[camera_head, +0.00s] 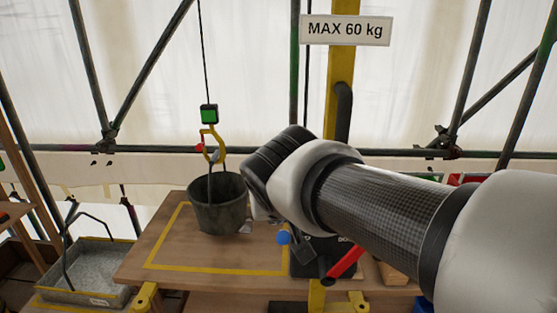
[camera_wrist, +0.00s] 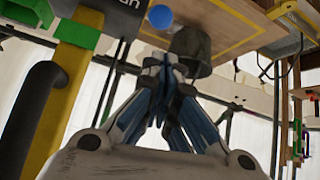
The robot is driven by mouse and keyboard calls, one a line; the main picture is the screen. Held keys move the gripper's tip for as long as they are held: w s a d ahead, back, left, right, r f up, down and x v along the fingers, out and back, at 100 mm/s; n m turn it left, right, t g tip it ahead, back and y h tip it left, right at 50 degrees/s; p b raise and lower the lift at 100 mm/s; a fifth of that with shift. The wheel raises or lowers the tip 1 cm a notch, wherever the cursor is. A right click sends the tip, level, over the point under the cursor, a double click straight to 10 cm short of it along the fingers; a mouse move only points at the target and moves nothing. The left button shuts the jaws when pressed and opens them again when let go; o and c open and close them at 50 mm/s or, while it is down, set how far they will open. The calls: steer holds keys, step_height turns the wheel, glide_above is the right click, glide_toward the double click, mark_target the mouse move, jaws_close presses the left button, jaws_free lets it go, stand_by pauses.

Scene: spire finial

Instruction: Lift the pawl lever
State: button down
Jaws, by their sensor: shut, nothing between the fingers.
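A blue ball knob (camera_head: 283,238) shows in the head view just right of the bucket, beside a dark winch-like box (camera_head: 308,268). A red-handled bar (camera_head: 346,259) slants across the box's right side. I cannot tell for certain which of the two is the pawl lever. In the wrist view the blue knob (camera_wrist: 160,16) is at the top, above and slightly left of my fingertips, apart from them. My gripper (camera_wrist: 171,64) is shut with nothing in it. In the head view my arm hides much of the area behind the box.
A dark bucket (camera_head: 216,205) hangs from a yellow hook (camera_head: 212,143) over the wooden platform (camera_head: 165,237), inside a yellow outline. A yellow post (camera_head: 339,105) with a load sign (camera_head: 345,30) rises behind my arm. A grey tray (camera_head: 86,272) stands at left.

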steer(key=s, duration=0.1)
steer(key=s+r, duration=0.1)
steer(key=s, duration=0.1)
steer(key=shift+s+r, duration=0.1)
steer(key=s+d+f+m+g, duration=0.1)
steer(key=s+d+f+g, duration=0.1)
steer(key=s+d+f, duration=0.3)
steer(key=s+d+f+m+g, duration=0.1)
steer(key=s+d+f+g, duration=0.1)
steer(key=s+d+f, duration=0.3)
steer(key=s+d, duration=0.4)
steer(key=s, duration=0.5)
steer(key=shift+s+d+f+h, duration=0.15)
steer(key=shift+d+f+h, duration=0.1)
steer(key=shift+f+h, duration=0.1)
steer(key=c, duration=2.3)
jaws_free()
